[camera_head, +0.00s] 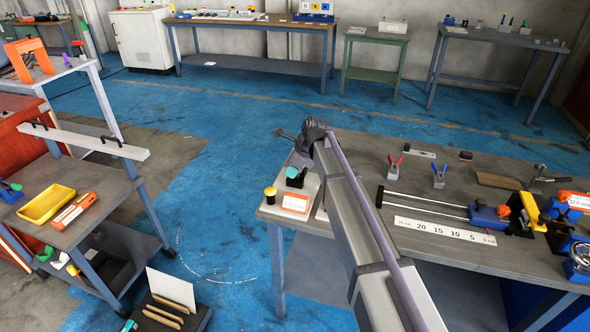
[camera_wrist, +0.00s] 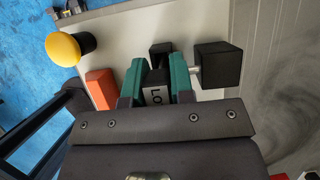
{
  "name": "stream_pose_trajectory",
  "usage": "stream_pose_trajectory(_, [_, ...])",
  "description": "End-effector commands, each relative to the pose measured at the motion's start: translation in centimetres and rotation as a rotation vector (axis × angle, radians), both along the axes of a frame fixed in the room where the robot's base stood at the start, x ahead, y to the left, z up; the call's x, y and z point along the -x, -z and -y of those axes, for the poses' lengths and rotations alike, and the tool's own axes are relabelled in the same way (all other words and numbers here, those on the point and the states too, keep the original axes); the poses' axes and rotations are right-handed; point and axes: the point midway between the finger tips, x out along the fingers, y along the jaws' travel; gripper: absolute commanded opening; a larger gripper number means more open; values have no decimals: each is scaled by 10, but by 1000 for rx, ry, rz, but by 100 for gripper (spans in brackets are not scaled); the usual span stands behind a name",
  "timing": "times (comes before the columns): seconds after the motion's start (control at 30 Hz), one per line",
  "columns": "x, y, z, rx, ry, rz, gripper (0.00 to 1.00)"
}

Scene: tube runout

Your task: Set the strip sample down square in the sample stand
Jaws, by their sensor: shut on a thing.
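In the head view my gripper (camera_head: 295,174) is over the near left corner of the right-hand bench, mostly hidden by my arm. I cannot tell whether the held block is the strip sample. A white sheet (camera_head: 172,288) leans at a dark tray (camera_head: 143,317) with wooden slats on the floor at lower left. I cannot tell for sure which thing is the sample stand.
A yellow button (camera_wrist: 63,49), an orange block (camera_wrist: 102,88) and a black block (camera_wrist: 218,64) surround my gripper. The right bench holds a scale strip (camera_head: 445,231), rods and coloured fixtures. A yellow tray (camera_head: 47,204) is on the left cart. Blue floor lies between.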

Motion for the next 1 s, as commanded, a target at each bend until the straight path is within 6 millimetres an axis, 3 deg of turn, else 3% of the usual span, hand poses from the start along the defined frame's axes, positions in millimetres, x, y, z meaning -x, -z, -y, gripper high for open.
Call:
stream_pose_trajectory(0.13, [0, 0, 0, 0, 0, 0, 0])
stream_pose_trajectory(0.47, [0, -7, 0, 0, 0, 0, 0])
stream_pose_trajectory(0.57, [0, -23, 0, 0, 0, 0, 0])
stream_pose_trajectory(0.83, [0, -89, 0, 0, 0, 0, 0])
stream_pose_trajectory(1.0, [0, -104, 0, 0, 0, 0, 0])
